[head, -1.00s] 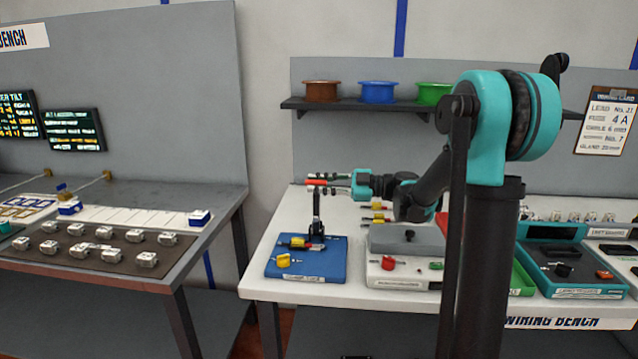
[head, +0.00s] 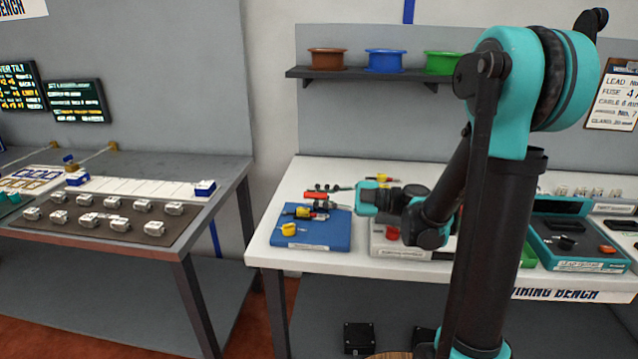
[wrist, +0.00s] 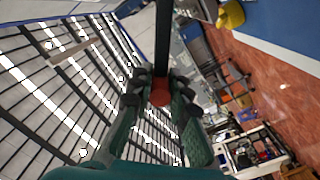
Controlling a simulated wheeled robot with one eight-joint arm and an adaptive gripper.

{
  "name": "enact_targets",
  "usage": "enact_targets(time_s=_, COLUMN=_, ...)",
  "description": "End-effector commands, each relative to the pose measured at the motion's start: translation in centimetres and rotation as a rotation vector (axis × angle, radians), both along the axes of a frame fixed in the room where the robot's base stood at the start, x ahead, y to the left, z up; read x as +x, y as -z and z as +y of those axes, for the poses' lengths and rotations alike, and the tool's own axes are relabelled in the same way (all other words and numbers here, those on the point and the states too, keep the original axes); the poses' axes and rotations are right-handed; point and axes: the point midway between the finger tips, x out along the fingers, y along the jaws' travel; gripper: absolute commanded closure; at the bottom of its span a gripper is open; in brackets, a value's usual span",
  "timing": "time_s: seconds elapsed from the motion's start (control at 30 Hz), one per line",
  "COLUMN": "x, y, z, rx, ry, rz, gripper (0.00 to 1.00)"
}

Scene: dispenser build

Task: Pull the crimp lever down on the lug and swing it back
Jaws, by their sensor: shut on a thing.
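My gripper (head: 327,189) is low behind the base and shut on the red grip of the crimp lever (head: 316,195). In the wrist view, my gripper (wrist: 160,88) has its dark fingertips on both sides of the red grip (wrist: 160,97), with the black lever bar (wrist: 162,42) running up from it. The lever is low over the base. Its contact with the lug cannot be made out.
A shelf with spools (head: 385,61) is above. The bench left of the base is clear.

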Motion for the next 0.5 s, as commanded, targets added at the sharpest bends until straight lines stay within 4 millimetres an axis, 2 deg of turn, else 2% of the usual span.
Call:
enact_targets(time_s=0.2, x=-1.0, y=1.5, z=0.0, rx=-0.001, ry=-0.001, rz=-0.059, gripper=1.00)
enact_targets(time_s=0.5, x=-1.5, y=2.4, z=0.1, rx=-0.004, ry=-0.001, rz=-0.127, gripper=1.00)
